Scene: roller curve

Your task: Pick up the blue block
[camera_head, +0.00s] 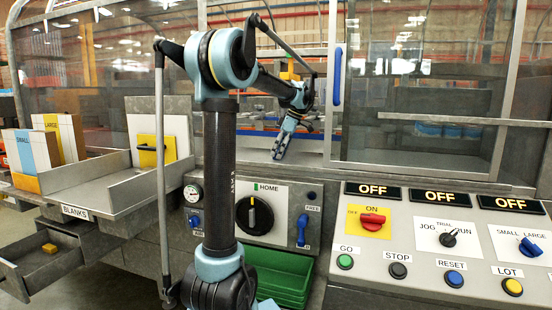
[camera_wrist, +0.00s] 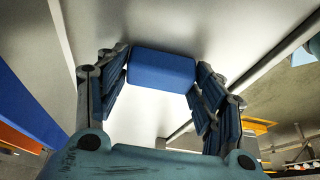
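The blue block (camera_wrist: 161,70) shows in the wrist view at upper centre, between the two fingers of my gripper (camera_wrist: 162,80). The fingers stand wide apart at its left and right sides, and the block fills most of the gap. I cannot tell whether both pads press on it. In the head view my gripper (camera_head: 283,146) points down in the machine's opening behind the front panel. I cannot make out the block there; it is too small or hidden by the gripper.
In the wrist view a pale surface (camera_wrist: 145,118) lies behind the block, with a wall edge at right. In the head view, a glass guard with a metal frame (camera_head: 327,100) stands right of my gripper. A control panel (camera_head: 380,250) is in front and the blanks tray (camera_head: 100,195) at left.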

